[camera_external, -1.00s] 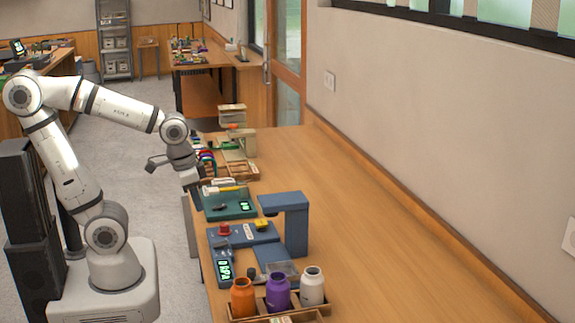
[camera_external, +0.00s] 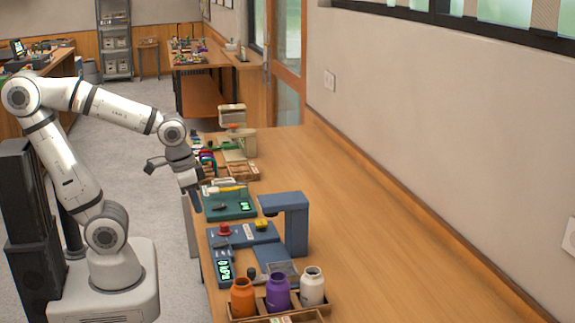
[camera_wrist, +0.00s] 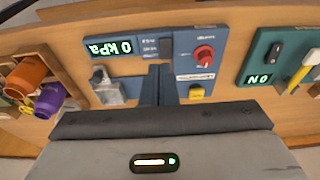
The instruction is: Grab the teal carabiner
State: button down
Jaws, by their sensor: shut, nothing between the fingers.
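A row of coloured carabiners (camera_external: 207,158) hangs or lies at the left edge of the bench, beyond my gripper in the external view. They are small and partly behind my wrist, so I cannot single out a teal one with certainty. My gripper (camera_external: 196,205) is shut and empty, pointing down near the teal-green panel at the bench's left edge. In the wrist view, my dark gripper fingers (camera_wrist: 160,120) fill the bottom, and no carabiner shows there.
A blue press station (camera_external: 285,205) stands nearer the camera, with a red knob and a yellow button. A wooden rack holds orange, purple and white bottles (camera_external: 278,292). The green panel (camera_external: 228,207) carries a yellow-handled tool. The bench's right side (camera_external: 375,240) is clear.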

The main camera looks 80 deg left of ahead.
jog(key=c, duration=2.1)
grip_release()
jog(key=o, duration=0.7)
jog(key=w+a+r+g+p, duration=0.1)
jog(key=w+a+r+p, duration=0.15)
jog(key=w+a, duration=0.65)
jog(key=w+a+r+g+p, duration=0.1)
jog(key=w+a+r+p, duration=0.3)
jog(key=a, duration=0.9)
jog(key=shift+g, duration=0.3)
jog(key=s+a+f, duration=0.1)
jog(key=a+f, duration=0.1)
jog(key=a, duration=0.7)
jog(key=s+a+f+p, duration=0.1)
jog(key=a+f, duration=0.2)
jog(key=a, duration=0.6)
jog(key=s+a+f+p, duration=0.1)
jog(key=a+f, duration=0.2)
jog(key=a, duration=0.6)
jog(key=shift+s+f, duration=0.25)
jog(key=shift+s, duration=0.15)
jog(key=shift+s+d+f+p, duration=0.1)
jog(key=shift+f+p, duration=0.45)
jog(key=shift+f, duration=1.35)
jog(key=shift+s+f+p, duration=0.1)
jog(key=shift+f+p, duration=0.45)
jog(key=shift+f, duration=1.35)
